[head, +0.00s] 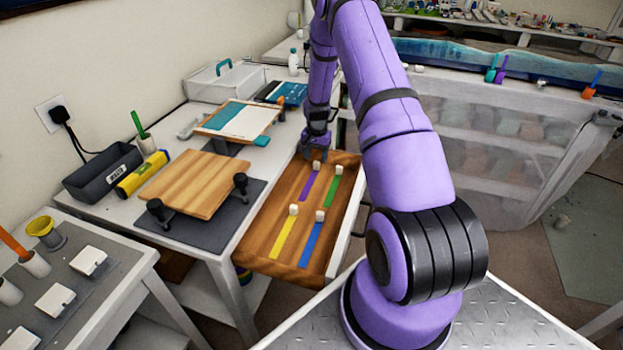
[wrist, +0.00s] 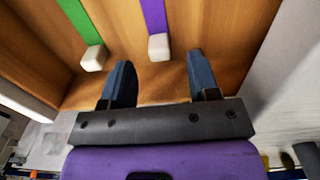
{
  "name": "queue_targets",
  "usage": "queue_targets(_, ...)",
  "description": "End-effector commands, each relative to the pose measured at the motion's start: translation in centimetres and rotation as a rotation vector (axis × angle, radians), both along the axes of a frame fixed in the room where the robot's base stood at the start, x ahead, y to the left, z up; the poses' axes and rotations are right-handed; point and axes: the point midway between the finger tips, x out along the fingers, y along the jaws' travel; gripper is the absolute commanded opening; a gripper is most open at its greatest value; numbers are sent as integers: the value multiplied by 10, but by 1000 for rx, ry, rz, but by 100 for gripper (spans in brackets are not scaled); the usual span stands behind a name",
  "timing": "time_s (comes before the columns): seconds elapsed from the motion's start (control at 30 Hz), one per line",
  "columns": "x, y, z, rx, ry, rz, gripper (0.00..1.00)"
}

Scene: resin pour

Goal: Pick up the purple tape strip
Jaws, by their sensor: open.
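The purple tape strip (head: 309,186) lies in the open wooden drawer (head: 268,225), at its far left part, with a white block (head: 316,165) at its far end. In the wrist view the purple strip (wrist: 153,14) runs up from its white block (wrist: 158,47). My gripper (head: 318,152) is at the far end of the drawer, close to that block. In the wrist view its two dark fingers (wrist: 160,82) are apart with nothing between them, and the white block lies just beyond the fingertips, roughly between them. The height above the drawer floor is hard to tell.
A green strip (head: 331,191) with a white block lies beside the purple one. A yellow strip (head: 283,238) and a blue strip (head: 311,245) lie nearer the drawer front. The drawer walls surround them. A wooden board (head: 190,183) lies on the table at left.

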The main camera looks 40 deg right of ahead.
Motion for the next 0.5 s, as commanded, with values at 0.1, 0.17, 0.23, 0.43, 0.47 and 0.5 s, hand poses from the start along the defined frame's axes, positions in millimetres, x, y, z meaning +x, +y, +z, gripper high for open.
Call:
queue_targets(0.1,-1,-1,-17,2,2,0,55)
queue_targets(0.17,-1,-1,-27,2,2,-1,55)
queue_targets(0.23,-1,-1,-35,2,2,-1,55)
queue_targets(0.43,0,-2,-42,1,1,-1,55)
queue_targets(0.47,0,-2,-42,1,1,-1,55)
queue_targets(0.5,0,-2,-42,1,1,-1,55)
